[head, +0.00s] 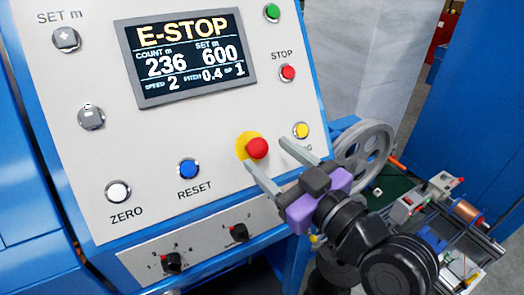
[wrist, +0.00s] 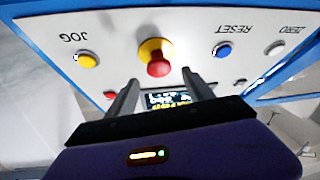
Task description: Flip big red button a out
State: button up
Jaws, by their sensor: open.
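The big red button (head: 257,149) is a red mushroom head on a yellow round base (head: 243,146), on the light control panel. It also shows in the wrist view (wrist: 158,68), in front of and between the finger directions. My gripper (head: 266,160) is open, with one finger to the lower left of the button and one to its upper right. In the wrist view the fingers (wrist: 162,85) point toward the button and nothing is between them that I can see held. I cannot tell whether either finger touches it. The display (head: 190,55) reads E-STOP.
A yellow button (head: 302,130) sits close to the upper-right finger. A blue RESET button (head: 188,168) and a white ZERO button (head: 118,191) are to the left. A red STOP button (head: 288,73) is above. A grey spoked wheel (head: 364,157) stands right of the panel, behind my gripper.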

jog(key=v, duration=0.3)
jog(key=shift+s+d, duration=0.1)
jog(key=shift+s, duration=0.1)
dwell(0.3)
jog(key=w+d+r+m+t+h, duration=0.1)
jog(key=d+r+m+t, duration=0.2)
jog(key=s+d+f+m+t+h, duration=0.3)
jog(key=s+d+f+m+h, duration=0.4)
jog(key=d, duration=0.3)
jog(key=s+d+f+g+h, duration=0.2)
jog(key=s+f, duration=0.6)
jog(key=s, duration=0.5)
jog(key=s+d+f+g+h, duration=0.1)
jog(key=s+d+f, duration=0.3)
jog(key=s+f, duration=0.4)
jog(key=s+g, duration=0.1)
jog(key=s, duration=0.5)
jog(key=shift+s+d+f+g+h, duration=0.2)
jog(key=shift+d+f+g+h, duration=0.1)
jog(key=shift+g+h, duration=0.1)
